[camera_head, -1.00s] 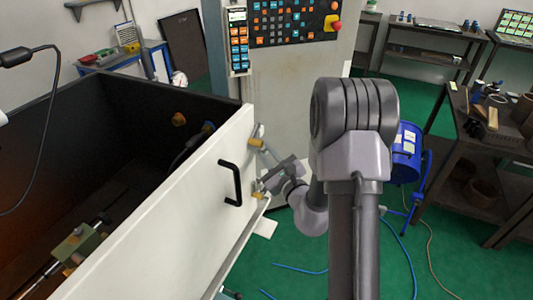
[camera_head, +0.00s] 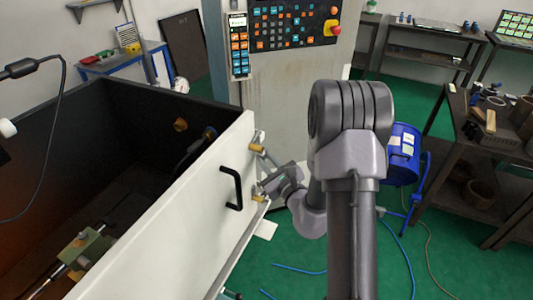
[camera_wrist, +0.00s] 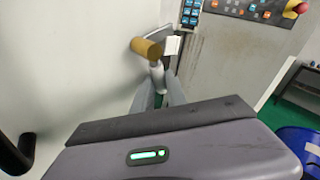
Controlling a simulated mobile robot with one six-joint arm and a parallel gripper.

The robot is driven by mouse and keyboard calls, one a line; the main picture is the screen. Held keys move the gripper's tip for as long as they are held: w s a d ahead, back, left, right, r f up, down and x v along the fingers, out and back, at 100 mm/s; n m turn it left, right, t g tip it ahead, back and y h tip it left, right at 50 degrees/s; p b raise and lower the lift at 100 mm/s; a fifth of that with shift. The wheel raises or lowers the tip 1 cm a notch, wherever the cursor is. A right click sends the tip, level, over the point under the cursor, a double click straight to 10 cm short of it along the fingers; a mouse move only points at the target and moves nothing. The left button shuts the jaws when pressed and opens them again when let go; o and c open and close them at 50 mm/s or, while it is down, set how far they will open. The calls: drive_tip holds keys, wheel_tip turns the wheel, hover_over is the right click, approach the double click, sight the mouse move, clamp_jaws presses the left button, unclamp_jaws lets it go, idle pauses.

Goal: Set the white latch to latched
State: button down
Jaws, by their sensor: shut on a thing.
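The white latch shows in the wrist view as a short pale lever (camera_wrist: 157,77) below a brass-coloured knob (camera_wrist: 147,47). It is by the white door panel (camera_wrist: 70,60). My gripper (camera_wrist: 157,88) is shut on the pale lever, with one finger on each side. In the head view my gripper (camera_head: 266,160) is small, beside the outer face of the white panel (camera_head: 185,225) near its far end. A brass piece (camera_head: 256,148) shows by the fingertips and another (camera_head: 258,198) lower down. The latch's exact setting cannot be told.
A black handle (camera_head: 233,188) stands out from the panel, left of my gripper; it also shows in the wrist view (camera_wrist: 15,155). The machine's control panel (camera_head: 290,22) is behind. A blue drum (camera_head: 403,153) stands at right. The green floor is partly clear.

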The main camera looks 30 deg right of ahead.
drive_tip(key=m+g+p, duration=0.1)
drive_tip(key=p, duration=0.3)
drive_tip(key=s+a+m+g+p, duration=0.1)
drive_tip(key=m+p, duration=0.1)
drive_tip(key=p, duration=0.2)
drive_tip(key=shift+s+a+g+y, duration=0.1)
drive_tip(key=shift+a+g+y, duration=0.1)
drive_tip(key=shift+g+y, duration=0.15)
drive_tip(key=shift+f+p, duration=0.15)
drive_tip(key=shift+p, duration=0.15)
drive_tip(key=c, duration=1.6)
unclamp_jaws()
